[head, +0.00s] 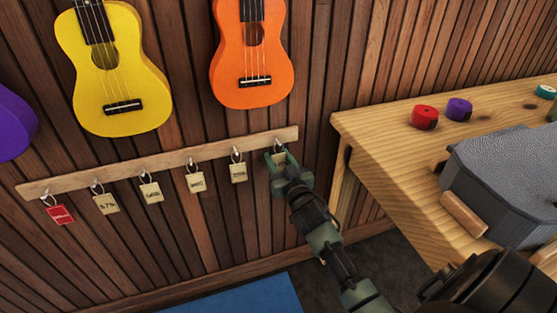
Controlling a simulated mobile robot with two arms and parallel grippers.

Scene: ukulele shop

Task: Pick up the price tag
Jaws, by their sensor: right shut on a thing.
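Several price tags hang by rings from hooks on a wooden rail (120,168) on the wall. A red tag (60,215) is at the far left, and beige tags follow to the right, among them one at the middle (195,182) and one near the right end (238,172). My right gripper (279,160) is at the rail's right end, shut on the rightmost beige price tag (281,159). Its fingers and wrist hide most of that tag. I cannot tell whether its ring is still on the hook. My left gripper is not in view.
A yellow ukulele (118,85) and an orange ukulele (252,75) hang above the rail, with a purple one (12,125) at the left edge. A wooden table (385,140) at right holds a grey case (500,180), a red roll (424,116) and a purple roll (458,109).

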